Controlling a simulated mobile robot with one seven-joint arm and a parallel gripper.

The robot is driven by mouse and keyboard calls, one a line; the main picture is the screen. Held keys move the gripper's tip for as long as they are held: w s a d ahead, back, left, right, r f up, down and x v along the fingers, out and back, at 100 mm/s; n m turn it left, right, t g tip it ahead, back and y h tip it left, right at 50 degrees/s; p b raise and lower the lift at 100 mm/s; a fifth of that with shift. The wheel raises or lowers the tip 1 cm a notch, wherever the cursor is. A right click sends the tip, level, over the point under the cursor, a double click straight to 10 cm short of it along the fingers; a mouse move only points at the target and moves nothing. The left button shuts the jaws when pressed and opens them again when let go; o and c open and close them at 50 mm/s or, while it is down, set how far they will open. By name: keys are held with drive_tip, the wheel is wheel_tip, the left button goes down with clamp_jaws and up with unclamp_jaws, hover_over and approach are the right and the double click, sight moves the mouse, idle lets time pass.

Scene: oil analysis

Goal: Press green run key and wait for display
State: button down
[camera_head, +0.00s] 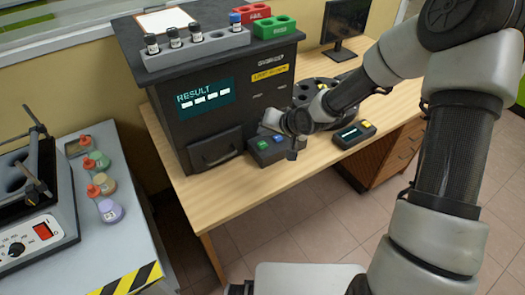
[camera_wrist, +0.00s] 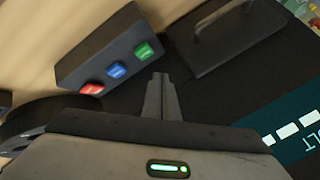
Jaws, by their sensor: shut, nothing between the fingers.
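The green key (camera_wrist: 144,51) sits at one end of a dark key box (camera_wrist: 95,52), in a row with a blue key (camera_wrist: 116,71) and a red key (camera_wrist: 92,88). In the head view the green key (camera_head: 263,144) shows at the box's left, on the desk before the analyser. My gripper (camera_wrist: 161,77) is shut and empty. Its tips appear just beside the green key in the wrist view; I cannot tell whether they touch anything. The analyser's display (camera_head: 205,98) reads RESULT above a row of pale bars. Part of it shows in the wrist view (camera_wrist: 290,130).
The black analyser (camera_head: 235,128) carries a grey rack (camera_head: 196,52) of vials, with red (camera_head: 250,12) and green (camera_head: 277,27) racks nearby. A dark carousel (camera_head: 318,90) and another key unit (camera_head: 353,133) stand right of the key box. Capped bottles (camera_head: 108,209) stand on the left bench.

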sight(265, 147)
drive_tip(key=shift+f+b, duration=0.55)
drive_tip(key=shift+f, duration=0.75)
idle(0.9)
drive_tip(key=shift+f, duration=0.45)
drive_tip(key=shift+f+b, duration=0.5)
drive_tip(key=shift+b, duration=0.15)
idle(0.4)
drive_tip(key=shift+r+p, duration=0.9)
drive_tip(key=shift+r, duration=0.05)
wheel_tip(265, 147, up, 5)
drive_tip(key=p, duration=0.4)
